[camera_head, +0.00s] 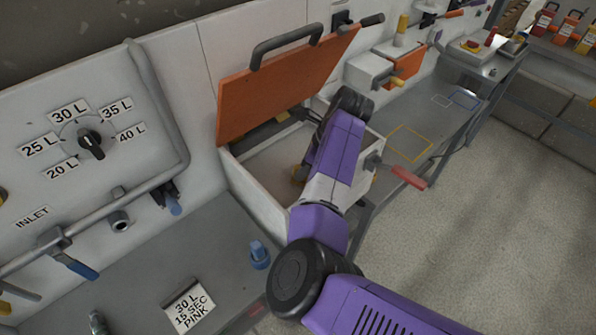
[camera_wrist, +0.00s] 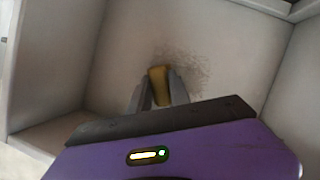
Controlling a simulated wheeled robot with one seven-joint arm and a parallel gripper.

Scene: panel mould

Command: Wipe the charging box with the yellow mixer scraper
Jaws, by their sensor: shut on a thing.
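The charging box (camera_head: 256,197) is a white open box on the panel, with its orange lid (camera_head: 275,85) raised. My purple arm reaches into it from above. In the wrist view my gripper (camera_wrist: 157,92) is shut on the yellow mixer scraper (camera_wrist: 159,80), inside the box. The scraper's tip is at or close to a pale inner face of the box (camera_wrist: 125,50); I cannot tell whether it touches. A dark speckled smudge (camera_wrist: 190,70) lies around and to the right of the tip. In the head view my arm hides most of the gripper and scraper.
A grey bench (camera_head: 205,245) runs below the panel, with a blue-capped item (camera_head: 259,254) and a note card (camera_head: 187,305). A red handle (camera_head: 408,177) sticks out right of the box. A yellow outlined square (camera_head: 409,143) marks a clear bench part. Open floor lies right.

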